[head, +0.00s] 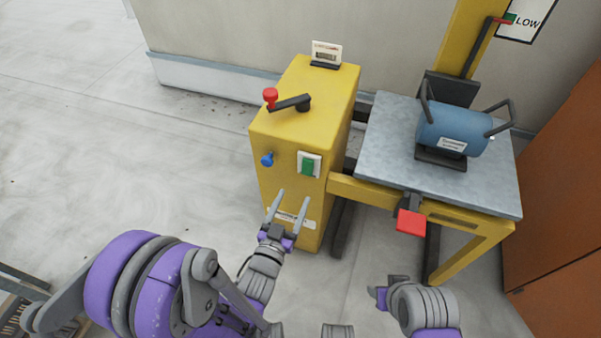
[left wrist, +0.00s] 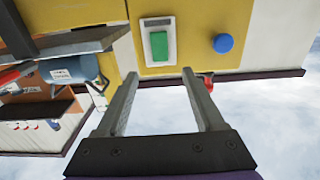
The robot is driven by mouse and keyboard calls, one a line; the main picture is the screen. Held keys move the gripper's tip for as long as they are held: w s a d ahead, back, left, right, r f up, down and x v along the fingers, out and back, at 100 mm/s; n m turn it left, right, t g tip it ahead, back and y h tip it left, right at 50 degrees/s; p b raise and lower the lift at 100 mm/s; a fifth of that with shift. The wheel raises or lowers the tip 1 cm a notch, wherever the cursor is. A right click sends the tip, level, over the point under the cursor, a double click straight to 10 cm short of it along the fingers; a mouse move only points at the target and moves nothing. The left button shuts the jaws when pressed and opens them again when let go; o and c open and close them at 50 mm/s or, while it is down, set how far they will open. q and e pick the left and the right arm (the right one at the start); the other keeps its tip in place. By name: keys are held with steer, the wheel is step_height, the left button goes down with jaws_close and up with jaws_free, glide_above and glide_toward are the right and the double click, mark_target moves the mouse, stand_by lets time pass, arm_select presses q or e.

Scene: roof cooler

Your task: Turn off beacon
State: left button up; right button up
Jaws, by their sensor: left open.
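A yellow control box (head: 285,140) stands ahead. Its front carries a green rocker switch (head: 308,166) in a pale frame and a blue knob (head: 267,160) to its left. A black lever with a red ball knob (head: 270,96) is on top. My left gripper (head: 288,198) is open and empty in front of the box, below the switch. In the left wrist view, which looks upside down, the green switch (left wrist: 158,45) and blue knob (left wrist: 223,43) lie beyond the open fingers. My right gripper (head: 382,292) is low and partly hidden. I cannot identify a beacon.
A grey-topped yellow bench (head: 385,140) right of the box holds a blue cylindrical machine (head: 450,128). A red pedal-like plate (head: 411,222) juts from its front. A small gauge (head: 326,54) stands on the box. An orange-brown panel (head: 560,190) is far right.

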mark_target(307, 166)
arm_select(q)
steer(key=p+x, duration=0.6)
steer(key=x, duration=0.1)
steer(key=shift+r+p, duration=0.25)
steer(key=shift+p, duration=0.05)
steer(key=shift+x, duration=1)
steer(key=shift+w+d+f, duration=0.15)
steer(key=shift+w+f, duration=0.1)
steer(key=shift+w, duration=0.2)
jaws_close()
